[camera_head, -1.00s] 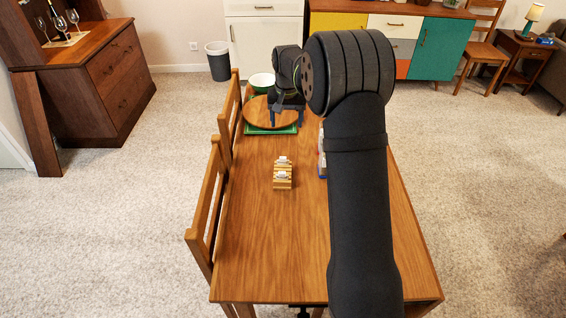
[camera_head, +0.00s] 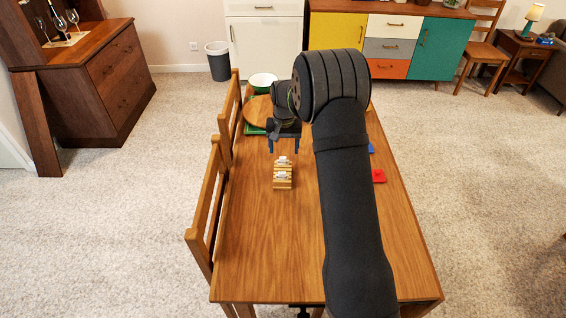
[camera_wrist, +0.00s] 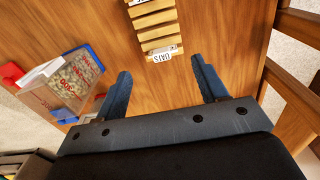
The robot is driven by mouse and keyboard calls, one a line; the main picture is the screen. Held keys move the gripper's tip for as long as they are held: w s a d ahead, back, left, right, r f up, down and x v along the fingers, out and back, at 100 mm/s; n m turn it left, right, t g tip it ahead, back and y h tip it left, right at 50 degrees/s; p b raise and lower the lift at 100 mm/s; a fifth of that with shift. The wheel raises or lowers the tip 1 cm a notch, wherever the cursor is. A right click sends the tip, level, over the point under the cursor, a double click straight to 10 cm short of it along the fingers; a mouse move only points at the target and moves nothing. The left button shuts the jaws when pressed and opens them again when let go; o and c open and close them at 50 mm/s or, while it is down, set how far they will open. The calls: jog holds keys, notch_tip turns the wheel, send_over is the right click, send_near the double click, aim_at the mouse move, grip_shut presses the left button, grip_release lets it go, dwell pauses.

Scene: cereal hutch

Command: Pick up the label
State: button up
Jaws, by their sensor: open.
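A small white label reading "OATS" (camera_wrist: 164,54) sits at the near end of a slatted wooden rack (camera_wrist: 155,23) in the wrist view. Part of a second label (camera_wrist: 138,2) shows at the top edge. In the head view the rack (camera_head: 282,184) stands mid-table, with two small white labels on it. My gripper (camera_head: 284,150) is open, just beyond the rack's far end. In the wrist view its two blue fingers (camera_wrist: 161,72) are spread wide with nothing between them, and the OATS label lies just ahead of the gap.
A clear container of flakes (camera_wrist: 68,82) with red lettering and blue and red parts lies left of my gripper. A round wooden board (camera_head: 257,112) and a white-and-green bowl (camera_head: 262,80) are at the table's far end. Chairs (camera_head: 212,200) line the left side. The near tabletop is clear.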

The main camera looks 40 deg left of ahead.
aim_at(283, 157)
notch_tip(283, 157, down, 5)
jog(key=shift+s+a+f, duration=0.1)
jog(key=shift+f, duration=0.05)
jog(key=c, duration=1)
